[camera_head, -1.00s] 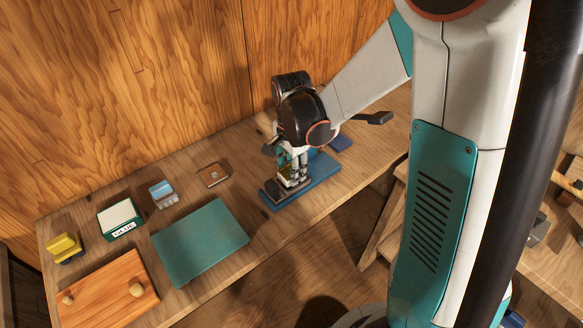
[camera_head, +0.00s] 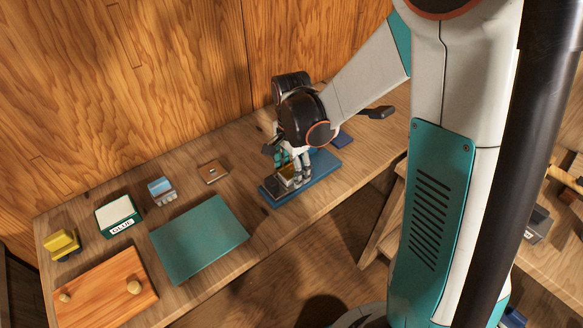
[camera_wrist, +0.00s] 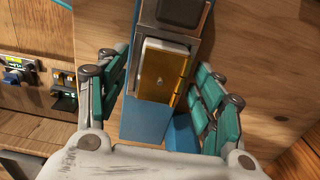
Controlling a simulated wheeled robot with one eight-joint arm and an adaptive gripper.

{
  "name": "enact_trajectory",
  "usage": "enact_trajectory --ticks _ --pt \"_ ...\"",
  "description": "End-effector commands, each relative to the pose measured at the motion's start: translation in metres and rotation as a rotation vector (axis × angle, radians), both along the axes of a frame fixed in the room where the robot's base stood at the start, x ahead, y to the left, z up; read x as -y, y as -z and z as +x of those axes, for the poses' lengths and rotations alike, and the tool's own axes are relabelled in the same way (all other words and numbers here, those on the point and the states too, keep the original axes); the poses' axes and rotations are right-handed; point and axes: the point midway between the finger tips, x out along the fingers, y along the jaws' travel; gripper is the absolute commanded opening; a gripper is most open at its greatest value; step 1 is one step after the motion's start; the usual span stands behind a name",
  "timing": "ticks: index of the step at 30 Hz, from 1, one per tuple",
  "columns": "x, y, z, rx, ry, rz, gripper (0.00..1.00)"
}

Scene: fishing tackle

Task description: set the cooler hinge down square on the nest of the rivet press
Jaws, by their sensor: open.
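The cooler hinge, a brass-gold plate with a pale leaf (camera_wrist: 165,72), lies in the grey-framed nest (camera_wrist: 139,68) of the rivet press. It looks roughly square to the nest's sides in the wrist view. The press has a blue base (camera_head: 322,168); a dark part (camera_wrist: 182,12) of it shows at the top of the wrist view. My gripper (camera_wrist: 168,88) is open, its teal-padded fingers spread to both sides of the hinge with gaps. In the head view my gripper (camera_head: 292,168) is low over the press and hides part of the hinge.
On the bench stand a teal mat (camera_head: 200,238), a wooden board with knobs (camera_head: 105,290), a labelled box (camera_head: 118,215), a yellow item (camera_head: 62,244), a small blue-grey item (camera_head: 161,191) and a brown piece (camera_head: 212,171). The wooden wall is close behind the press.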

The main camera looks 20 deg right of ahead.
Motion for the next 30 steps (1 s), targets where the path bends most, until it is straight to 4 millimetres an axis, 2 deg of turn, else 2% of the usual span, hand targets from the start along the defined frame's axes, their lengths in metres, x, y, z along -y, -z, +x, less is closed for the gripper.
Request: enact_trajectory --ticks 5,8,21,27,30 --pt "0.000 -0.003 0.000 0.000 0.000 0.000 0.61" --pt "0.000 -0.012 0.000 0.000 0.000 0.000 0.61" --pt "0.000 -0.091 -0.001 0.000 0.000 0.000 0.61" --pt "0.000 -0.114 0.000 0.000 0.000 0.000 0.61" --pt "0.000 -0.118 0.000 0.000 0.000 0.000 0.61"
